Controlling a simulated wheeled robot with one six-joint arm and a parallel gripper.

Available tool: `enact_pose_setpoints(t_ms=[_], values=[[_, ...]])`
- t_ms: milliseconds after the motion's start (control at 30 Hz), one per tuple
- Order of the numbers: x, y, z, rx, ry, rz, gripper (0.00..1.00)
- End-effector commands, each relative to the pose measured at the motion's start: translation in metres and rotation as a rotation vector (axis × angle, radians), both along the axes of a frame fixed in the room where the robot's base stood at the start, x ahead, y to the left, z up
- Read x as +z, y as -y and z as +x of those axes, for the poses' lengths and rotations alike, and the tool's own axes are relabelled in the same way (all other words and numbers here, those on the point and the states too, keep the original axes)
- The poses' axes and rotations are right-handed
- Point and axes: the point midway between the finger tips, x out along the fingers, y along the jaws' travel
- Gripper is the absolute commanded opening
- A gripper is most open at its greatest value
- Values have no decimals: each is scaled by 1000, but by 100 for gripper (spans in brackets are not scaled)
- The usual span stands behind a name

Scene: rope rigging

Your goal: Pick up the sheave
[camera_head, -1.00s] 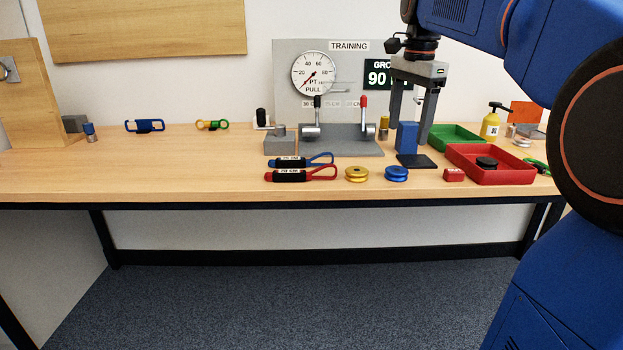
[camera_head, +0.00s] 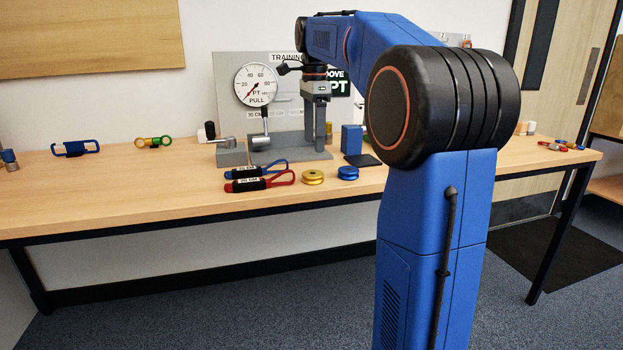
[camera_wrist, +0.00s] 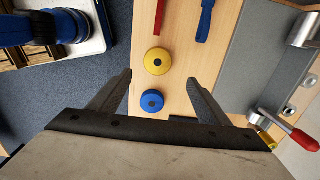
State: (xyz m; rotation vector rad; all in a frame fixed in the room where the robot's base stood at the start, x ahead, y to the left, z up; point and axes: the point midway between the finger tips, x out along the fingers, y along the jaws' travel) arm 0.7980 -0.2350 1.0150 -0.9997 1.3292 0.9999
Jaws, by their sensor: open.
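Two sheaves lie flat near the front edge of the bench: a yellow sheave (camera_head: 313,177) and, to its right, a blue sheave (camera_head: 348,173). In the wrist view the yellow sheave (camera_wrist: 158,61) lies just beyond my fingertips, and the blue sheave (camera_wrist: 152,101) shows between the fingers. My gripper (camera_head: 316,148) is open and empty, pointing down above the bench. In the wrist view its two fingers (camera_wrist: 160,80) are spread on either side of the blue sheave. Neither sheave is touched, as far as I can see.
Red and blue slings (camera_head: 258,183) lie left of the yellow sheave. The grey test stand (camera_head: 285,143) with gauge and levers stands behind. A blue block (camera_head: 352,139) stands back right of the sheaves. My arm hides much of the right side.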

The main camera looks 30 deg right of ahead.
Motion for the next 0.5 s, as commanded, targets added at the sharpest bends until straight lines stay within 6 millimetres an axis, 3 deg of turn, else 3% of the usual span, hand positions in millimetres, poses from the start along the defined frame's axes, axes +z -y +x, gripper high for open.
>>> enact_pose_setpoints(t_ms=[200,500], values=[[-34,0,0,1,-2,1,71],[-53,-2,-1,1,-1,0,71]])
